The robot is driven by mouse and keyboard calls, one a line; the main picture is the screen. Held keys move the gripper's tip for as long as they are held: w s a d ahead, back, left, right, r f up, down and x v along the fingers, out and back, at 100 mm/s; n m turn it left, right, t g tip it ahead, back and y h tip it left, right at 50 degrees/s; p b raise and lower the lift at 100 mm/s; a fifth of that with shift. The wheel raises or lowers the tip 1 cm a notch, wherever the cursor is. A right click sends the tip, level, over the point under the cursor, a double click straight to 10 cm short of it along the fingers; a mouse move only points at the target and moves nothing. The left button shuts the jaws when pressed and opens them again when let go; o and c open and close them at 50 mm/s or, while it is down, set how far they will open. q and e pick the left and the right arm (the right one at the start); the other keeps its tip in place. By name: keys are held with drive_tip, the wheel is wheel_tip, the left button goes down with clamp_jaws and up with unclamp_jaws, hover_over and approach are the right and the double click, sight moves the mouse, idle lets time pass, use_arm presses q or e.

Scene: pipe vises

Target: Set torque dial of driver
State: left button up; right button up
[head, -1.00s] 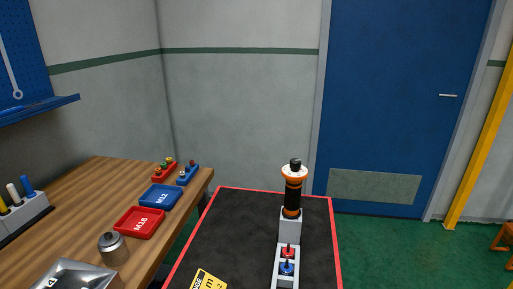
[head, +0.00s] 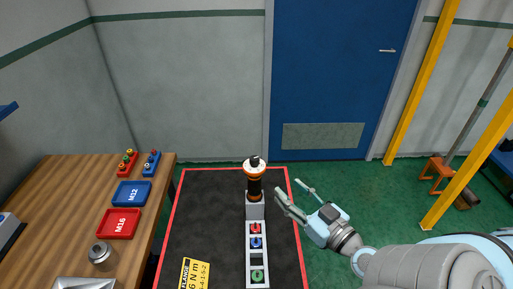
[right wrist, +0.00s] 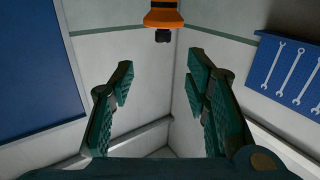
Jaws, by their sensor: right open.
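The driver (head: 255,182), black with an orange collar and a black knob on top, stands upright in a grey holder (head: 255,208) on the dark mat. My right gripper (head: 290,188) is open and empty, just right of the driver and apart from it. In the right wrist view the driver's orange collar (right wrist: 163,18) and black knob (right wrist: 162,36) show upside down at the top, beyond the open fingers (right wrist: 160,78). A yellow card (head: 194,275) on the mat reads "6 N m" with "FLANGE" and "4-1-5-2". My left gripper is not in view.
A grey rack (head: 251,267) with red, blue and green pieces lies in front of the holder. The red-edged mat (head: 205,215) is mostly clear. At left, the wooden bench (head: 75,185) carries blue M12 (head: 131,193) and red M16 (head: 119,223) trays and a metal cup (head: 101,254).

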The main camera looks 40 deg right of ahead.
drive_tip(key=b, duration=0.3)
approach(257, 161)
drive_tip(key=w, duration=0.9)
drive_tip(key=shift+d+p, duration=0.3)
drive_tip(key=shift+d, duration=0.1)
drive_tip(key=shift+w, duration=0.45)
drive_tip(key=shift+c, duration=0.3)
clamp_jaws()
